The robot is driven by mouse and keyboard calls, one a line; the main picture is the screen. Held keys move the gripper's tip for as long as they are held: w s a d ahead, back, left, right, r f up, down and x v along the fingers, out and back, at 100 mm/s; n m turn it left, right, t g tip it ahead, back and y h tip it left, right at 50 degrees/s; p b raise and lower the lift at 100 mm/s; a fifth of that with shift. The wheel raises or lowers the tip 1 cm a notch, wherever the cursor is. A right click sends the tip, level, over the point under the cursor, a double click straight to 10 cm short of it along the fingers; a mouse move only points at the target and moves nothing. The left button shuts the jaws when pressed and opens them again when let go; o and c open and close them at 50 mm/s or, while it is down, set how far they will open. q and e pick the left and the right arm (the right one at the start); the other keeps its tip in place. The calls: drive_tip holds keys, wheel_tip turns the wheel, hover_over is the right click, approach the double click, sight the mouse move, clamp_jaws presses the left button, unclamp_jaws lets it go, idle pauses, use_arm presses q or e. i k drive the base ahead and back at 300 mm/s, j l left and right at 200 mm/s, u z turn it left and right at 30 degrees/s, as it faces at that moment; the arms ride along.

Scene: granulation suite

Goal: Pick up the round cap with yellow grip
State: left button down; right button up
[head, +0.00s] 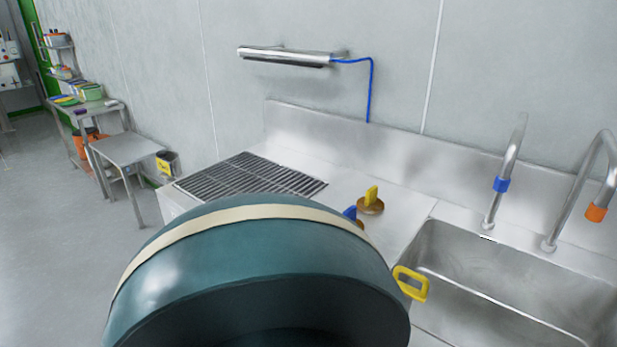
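The round cap with yellow grip (371,204) lies on the steel counter, left of the sink. It is a brown disc with an upright yellow tab on top. A second cap with a blue grip (350,213) sits just left of it, mostly hidden behind a large teal round object. Neither of my grippers shows in the head view, and nothing is seen touching the yellow-grip cap.
The large teal round object (260,255) with a cream band fills the near foreground and hides part of the counter. A black grate (250,177) lies left of the caps. Two taps rise at right.

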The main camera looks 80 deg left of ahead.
sight(369, 204)
drive_tip(key=u, duration=2.1)
drive_tip(key=i+j, duration=0.1)
drive_tip(key=j, duration=0.15)
drive_tip(key=i+j, duration=0.15)
drive_tip(key=j, duration=0.15)
drive_tip(key=i+j, duration=0.1)
drive_tip(key=j, duration=0.15)
drive_tip(key=i+j+z, duration=0.1)
drive_tip(key=z, duration=0.25)
drive_tip(key=j+z, duration=0.5)
drive_tip(key=z, duration=0.2)
